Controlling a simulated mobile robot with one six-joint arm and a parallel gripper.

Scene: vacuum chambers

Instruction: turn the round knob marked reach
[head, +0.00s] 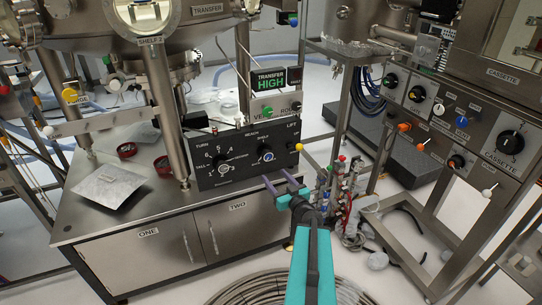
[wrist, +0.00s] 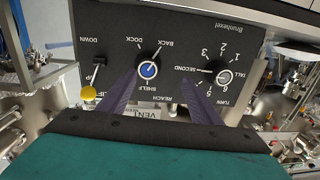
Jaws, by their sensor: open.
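The reach knob (head: 266,154) is round with a blue centre, on the right half of a black panel (head: 212,181). In the wrist view, where the panel appears upside down, the knob (wrist: 149,70) has REACH, SHELF, DOCK and BACK printed around it. Its pointer seems to be towards BACK. My gripper (head: 277,177) is open and empty, in front of the panel. In the wrist view the fingers (wrist: 160,80) point at the panel, with the knob between their lines, closer to the left finger. I cannot tell how far the tips are from it.
A second round knob marked TURN (head: 223,167) sits left of it. A LIFT lever with a yellow ball (head: 299,147) is at the panel's right. The VENT and ROUGH switch box (head: 276,106) is above. Coloured valves and tubes (head: 339,195) stand right of the bench.

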